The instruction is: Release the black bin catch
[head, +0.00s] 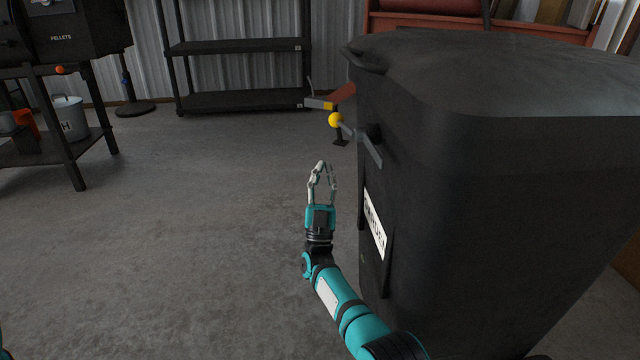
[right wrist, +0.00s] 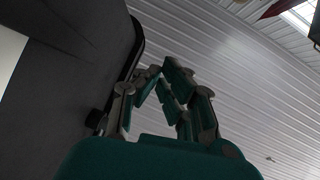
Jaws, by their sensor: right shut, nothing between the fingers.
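The large black bin (head: 450,200) stands at the right of the head view, its lid (head: 500,75) down. A catch lever with a yellow ball knob (head: 335,120) sticks out from a black pivot on the bin's left side, near the top. My right gripper (head: 321,166) is shut and empty, below and in front of the knob, apart from it. In the right wrist view the fingers (right wrist: 165,70) point up beside the dark bin wall (right wrist: 60,90). The yellow knob does not show clearly there. My left gripper is not in view.
A white label (head: 375,225) is on the bin's side. A black shelf rack (head: 240,100) stands against the back wall. A dark cart with a pot (head: 68,118) is at the left. The concrete floor between them is clear.

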